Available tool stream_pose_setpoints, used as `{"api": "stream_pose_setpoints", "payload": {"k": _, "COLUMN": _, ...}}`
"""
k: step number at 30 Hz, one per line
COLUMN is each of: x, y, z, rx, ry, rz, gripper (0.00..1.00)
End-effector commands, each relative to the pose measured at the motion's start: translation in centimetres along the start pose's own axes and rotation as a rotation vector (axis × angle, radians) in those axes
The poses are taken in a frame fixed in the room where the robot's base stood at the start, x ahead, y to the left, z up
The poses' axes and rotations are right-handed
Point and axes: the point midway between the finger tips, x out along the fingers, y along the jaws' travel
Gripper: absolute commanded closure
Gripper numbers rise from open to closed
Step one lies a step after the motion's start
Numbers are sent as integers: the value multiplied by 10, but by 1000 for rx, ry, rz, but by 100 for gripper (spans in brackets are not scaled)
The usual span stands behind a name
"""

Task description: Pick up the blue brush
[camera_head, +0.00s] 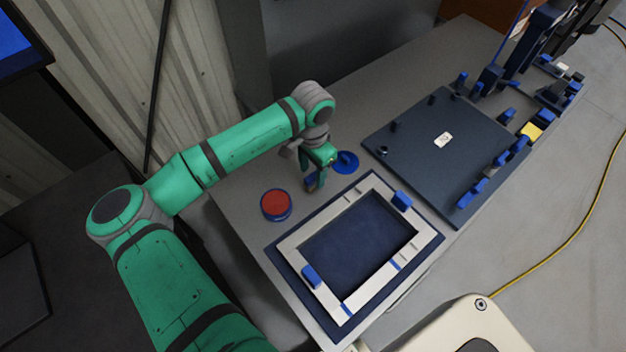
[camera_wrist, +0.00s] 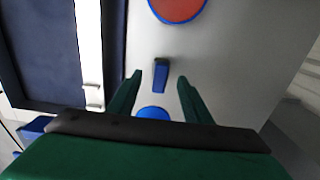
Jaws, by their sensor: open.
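A small upright blue piece, which looks like the blue brush (camera_wrist: 161,75), stands on the grey table between my fingertips in the wrist view. In the head view the brush (camera_head: 311,183) is mostly hidden by my gripper (camera_head: 312,176), which points down over it. My gripper also shows in the wrist view (camera_wrist: 160,80), with its two green fingers open and apart, one to each side of the brush. I see no contact between the fingers and the brush. Its exact height below the fingertips is hard to tell.
A red-topped blue round tin (camera_head: 276,204) stands left of my gripper. A flat blue disc (camera_head: 345,162) lies to its right. A white frame (camera_head: 345,308) on a dark blue base lies in front. A dark plate (camera_head: 425,150) with blue clamps lies farther right.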

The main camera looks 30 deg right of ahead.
Motion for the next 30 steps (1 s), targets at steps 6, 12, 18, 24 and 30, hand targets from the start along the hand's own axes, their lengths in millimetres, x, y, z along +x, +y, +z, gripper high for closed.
{"api": "stream_pose_setpoints", "payload": {"k": 6, "x": 26, "y": 0, "z": 0, "rx": 1, "ry": 0, "rz": 0, "gripper": 55}}
{"api": "stream_pose_setpoints", "payload": {"k": 12, "x": 30, "y": 0, "z": 0, "rx": 1, "ry": 1, "rz": -1, "gripper": 55}}
{"api": "stream_pose_setpoints", "payload": {"k": 18, "x": 30, "y": 0, "z": -1, "rx": 2, "ry": 1, "rz": 0, "gripper": 79}}
{"api": "stream_pose_setpoints", "payload": {"k": 24, "x": 30, "y": 1, "z": -1, "rx": 2, "ry": 1, "rz": -1, "gripper": 99}}
{"api": "stream_pose_setpoints", "payload": {"k": 30, "x": 29, "y": 1, "z": -1, "rx": 3, "ry": 2, "rz": -1, "gripper": 99}}
